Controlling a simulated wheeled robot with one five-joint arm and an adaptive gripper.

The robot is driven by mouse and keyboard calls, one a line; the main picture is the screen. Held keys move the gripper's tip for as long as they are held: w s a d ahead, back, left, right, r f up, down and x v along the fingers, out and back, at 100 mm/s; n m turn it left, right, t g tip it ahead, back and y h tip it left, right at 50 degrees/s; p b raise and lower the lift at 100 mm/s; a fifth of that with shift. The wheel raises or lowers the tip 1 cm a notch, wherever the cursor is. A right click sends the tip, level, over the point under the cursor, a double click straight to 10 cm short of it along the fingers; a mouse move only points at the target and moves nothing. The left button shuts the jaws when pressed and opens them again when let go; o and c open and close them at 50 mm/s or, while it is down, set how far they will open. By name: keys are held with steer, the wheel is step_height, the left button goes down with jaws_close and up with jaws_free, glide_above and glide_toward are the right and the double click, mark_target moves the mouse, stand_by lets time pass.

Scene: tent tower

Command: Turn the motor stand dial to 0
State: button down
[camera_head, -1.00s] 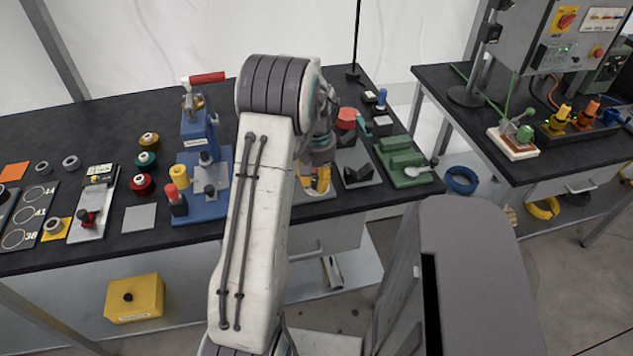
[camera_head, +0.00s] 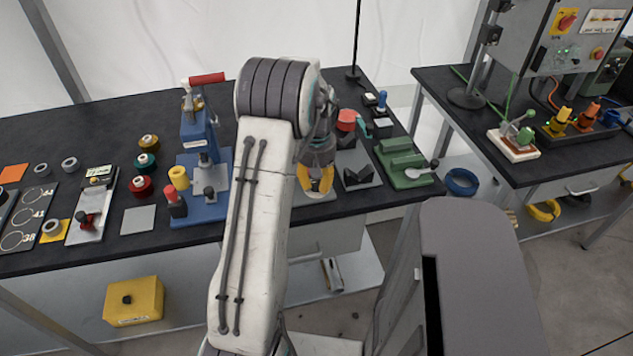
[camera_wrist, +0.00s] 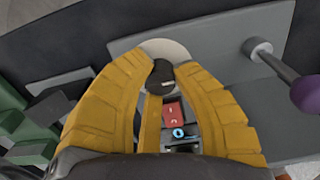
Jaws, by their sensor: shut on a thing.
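My gripper (camera_wrist: 160,76) has yellow fingers, shown large in the wrist view. Their tips are shut on a small dark round knob (camera_wrist: 161,82), which looks like the dial. A pale disc (camera_wrist: 166,48) lies behind the knob on a grey plate (camera_wrist: 215,42), apparently the motor stand. The dial's scale and pointer cannot be read. A red block with a small mark and a blue-ringed part (camera_wrist: 178,133) show between the fingers. In the head view my gripper (camera_head: 315,180) is over the bench's front edge, and the arm hides most of the stand.
A lever with a purple ball (camera_wrist: 307,94) stands right of the fingers. Green blocks (camera_wrist: 30,130) lie to the left; in the head view the green fixture (camera_head: 405,160) is right of the gripper. A blue press (camera_head: 200,130) stands left of my arm.

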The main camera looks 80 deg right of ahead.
mark_target(317, 182)
steer(key=c, duration=1.2)
jaws_free()
steer(key=shift+c, duration=0.2)
steer(key=shift+r, duration=0.1)
step_height(317, 182, up, 12)
